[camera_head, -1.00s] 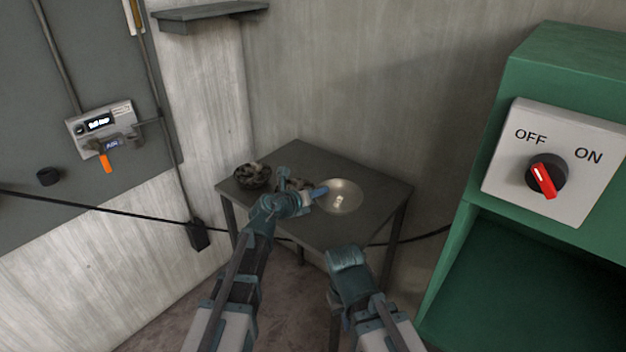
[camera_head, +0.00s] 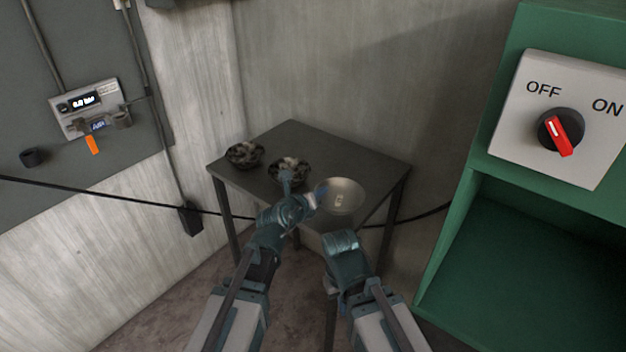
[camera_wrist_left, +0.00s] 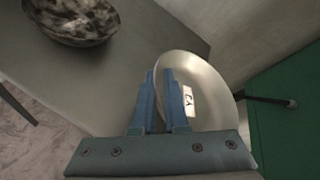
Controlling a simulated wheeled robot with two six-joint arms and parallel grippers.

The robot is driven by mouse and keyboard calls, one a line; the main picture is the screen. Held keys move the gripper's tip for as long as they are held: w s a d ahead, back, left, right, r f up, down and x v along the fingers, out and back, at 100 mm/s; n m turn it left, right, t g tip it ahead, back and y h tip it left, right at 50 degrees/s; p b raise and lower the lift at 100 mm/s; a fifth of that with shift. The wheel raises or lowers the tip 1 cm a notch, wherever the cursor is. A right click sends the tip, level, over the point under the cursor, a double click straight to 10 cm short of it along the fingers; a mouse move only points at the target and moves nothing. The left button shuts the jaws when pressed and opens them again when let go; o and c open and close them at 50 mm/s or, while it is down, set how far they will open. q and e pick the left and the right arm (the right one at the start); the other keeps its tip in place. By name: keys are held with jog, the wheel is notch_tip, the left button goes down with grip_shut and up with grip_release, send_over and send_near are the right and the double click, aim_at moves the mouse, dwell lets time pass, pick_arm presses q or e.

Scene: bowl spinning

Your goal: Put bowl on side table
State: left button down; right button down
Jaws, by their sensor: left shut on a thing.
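A pale, shiny bowl (camera_head: 345,192) with a small white label inside is at the right front part of the dark side table (camera_head: 335,147). It also shows in the left wrist view (camera_wrist_left: 208,85). My left gripper (camera_head: 320,194) is shut on the bowl's left rim, with one blue finger on each side of it in the left wrist view (camera_wrist_left: 161,78). I cannot tell whether the bowl touches the tabletop. My right gripper (camera_head: 343,243) is lower, in front of the table; its fingers are hidden.
Two dark mottled bowls stand on the table, one at the left (camera_head: 245,154) and one near the middle (camera_head: 290,169), behind my left gripper. A green cabinet (camera_head: 490,240) with an OFF/ON switch (camera_head: 560,132) is at the right. The tabletop's back right is clear.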

pick_arm(q)
jog(key=w, duration=0.7)
jog(key=w+a+f+b, duration=0.1)
jog(key=w, duration=0.2)
jog(key=shift+w, duration=0.4)
notch_tip(320, 180, down, 4)
jog(key=b, duration=0.3)
jog(key=shift+w+b, duration=0.1)
jog(key=shift+b, duration=0.2)
jog(key=shift+r, duration=0.2)
jog(key=shift+f, duration=0.1)
jog(key=c, duration=0.9)
grip_release()
jog(key=shift+c, duration=0.2)
jog(key=shift+r, duration=0.2)
jog(key=p+v, duration=0.4)
jog(key=v, duration=0.8)
jog(key=shift+p, duration=0.35)
